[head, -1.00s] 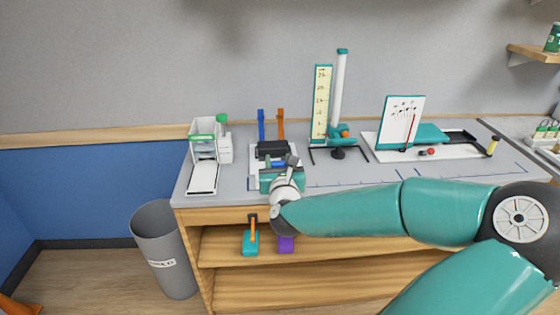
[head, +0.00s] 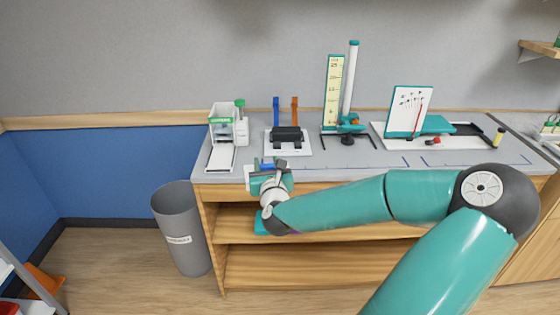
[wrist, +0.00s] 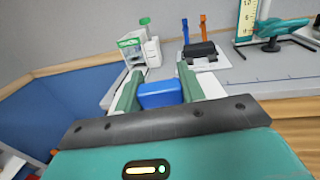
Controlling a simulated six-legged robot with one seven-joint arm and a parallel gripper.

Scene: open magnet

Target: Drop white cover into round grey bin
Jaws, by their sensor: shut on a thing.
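My gripper (head: 268,172) is shut on a blue block-like grip (wrist: 160,94), which shows between its two green fingers in the wrist view. A white panel (head: 250,178) shows beside the fingers in the head view, and white (wrist: 212,86) also shows beyond the right finger in the wrist view. This looks like the white cover with the blue part as its handle; the fingers hide much of it. My gripper is just in front of the bench's front edge. The round grey bin (head: 178,215) stands on the floor left of the bench, below and left of my gripper, with its open top up.
The bench (head: 330,168) carries a white-and-green device (head: 222,125), a black fixture with blue and orange posts (head: 287,135), a scale column (head: 335,95) and a chart board (head: 410,110). Shelves lie below.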

